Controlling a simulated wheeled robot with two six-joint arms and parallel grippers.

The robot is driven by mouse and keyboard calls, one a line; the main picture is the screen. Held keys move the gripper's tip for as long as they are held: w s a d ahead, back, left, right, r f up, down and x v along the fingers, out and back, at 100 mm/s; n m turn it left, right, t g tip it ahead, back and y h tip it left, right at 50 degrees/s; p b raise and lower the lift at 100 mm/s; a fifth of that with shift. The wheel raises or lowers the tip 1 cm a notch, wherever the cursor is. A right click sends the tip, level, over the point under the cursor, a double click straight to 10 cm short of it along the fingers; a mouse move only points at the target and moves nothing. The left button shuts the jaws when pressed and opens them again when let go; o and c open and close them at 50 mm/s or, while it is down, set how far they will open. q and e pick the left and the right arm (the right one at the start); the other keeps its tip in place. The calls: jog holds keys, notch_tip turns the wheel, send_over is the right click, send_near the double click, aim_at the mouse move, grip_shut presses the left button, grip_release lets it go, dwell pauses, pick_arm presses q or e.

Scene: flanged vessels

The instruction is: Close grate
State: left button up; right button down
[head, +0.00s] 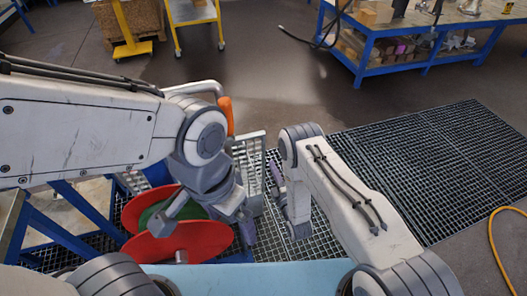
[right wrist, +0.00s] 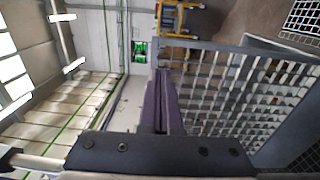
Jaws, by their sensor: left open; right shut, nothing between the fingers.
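A light grey metal grate (head: 250,152) stands raised in the middle of the head view, partly hidden behind my left arm. In the right wrist view, the grate's slotted panel (right wrist: 235,90) fills the area to the right of the fingers. My right gripper (head: 276,174) is beside the grate, on its right in the head view. Its purple fingers (right wrist: 161,78) are shut with nothing between them, close to the panel's edge; I cannot tell whether they touch it. My left gripper (head: 244,222) points down near the red reel, open and empty, with its fingers partly hidden.
Red reel discs (head: 178,228) stand below my left arm, beside a blue frame (head: 75,215). Dark floor grating (head: 415,165) lies to the right. A blue workbench (head: 430,25) stands at the back right. A yellow hose (head: 496,240) lies on the right floor.

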aim_at(260, 139)
jog(key=b+x, duration=0.4)
jog(key=x, duration=0.6)
jog(key=shift+w, duration=0.25)
pick_arm(q)
jog(key=shift+f, duration=2.7)
pick_arm(e)
jog(key=shift+w+a+r, duration=0.15)
jog(key=shift+w+a, duration=0.05)
jog(key=shift+w, duration=0.4)
